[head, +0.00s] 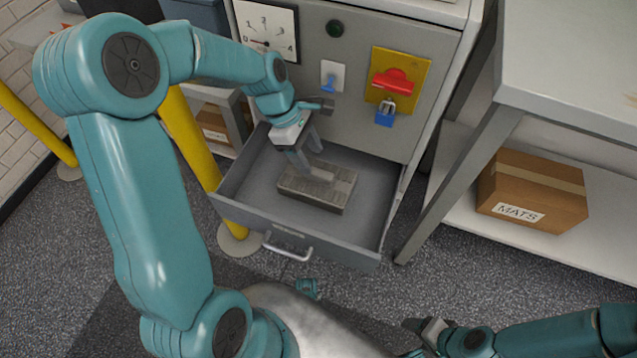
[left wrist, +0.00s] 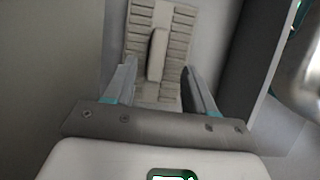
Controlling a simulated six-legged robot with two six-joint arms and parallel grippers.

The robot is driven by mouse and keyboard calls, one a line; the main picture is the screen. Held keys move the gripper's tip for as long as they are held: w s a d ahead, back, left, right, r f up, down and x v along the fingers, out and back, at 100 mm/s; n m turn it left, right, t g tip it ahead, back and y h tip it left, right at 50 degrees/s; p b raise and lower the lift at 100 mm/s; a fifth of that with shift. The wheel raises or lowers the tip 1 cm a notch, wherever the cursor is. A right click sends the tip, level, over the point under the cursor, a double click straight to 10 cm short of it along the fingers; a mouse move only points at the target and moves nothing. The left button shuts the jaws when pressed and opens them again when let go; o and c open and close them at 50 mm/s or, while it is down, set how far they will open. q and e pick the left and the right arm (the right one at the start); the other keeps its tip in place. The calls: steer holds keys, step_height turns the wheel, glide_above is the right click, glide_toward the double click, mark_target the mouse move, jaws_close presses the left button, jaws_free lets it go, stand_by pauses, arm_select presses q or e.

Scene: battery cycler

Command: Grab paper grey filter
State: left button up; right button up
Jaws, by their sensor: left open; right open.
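The grey paper filter (head: 315,188) is a flat pleated block lying in the open drawer (head: 372,215) of the grey cabinet. In the left wrist view the filter (left wrist: 174,50) shows its ribbed top with a raised strip along its middle. My left gripper (head: 307,160) is open and points down into the drawer, at the filter's back left part. In the left wrist view the left gripper's fingers (left wrist: 158,85) stand apart on either side of the raised strip. I cannot tell whether they touch it. My right gripper (head: 420,325) is at the bottom, open and away from the drawer.
A yellow post (head: 190,135) stands left of the drawer. A bench with a MATS box (head: 532,190) is at right.

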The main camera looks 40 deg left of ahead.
mark_target(317, 172)
arm_select(q)
steer(key=x, duration=0.1)
steer(key=b+x, duration=0.1)
steer(key=x, duration=0.1)
steer(key=b+x, duration=0.1)
steer(key=x, duration=0.1)
steer(key=shift+a+f, duration=0.2)
steer(key=shift+a, duration=0.1)
steer(key=shift+w+d+f+b, duration=0.1)
steer(key=shift+d+f+b, duration=0.05)
steer(key=shift+f+b, duration=0.15)
steer(key=shift+r, duration=0.1)
jaws_close()
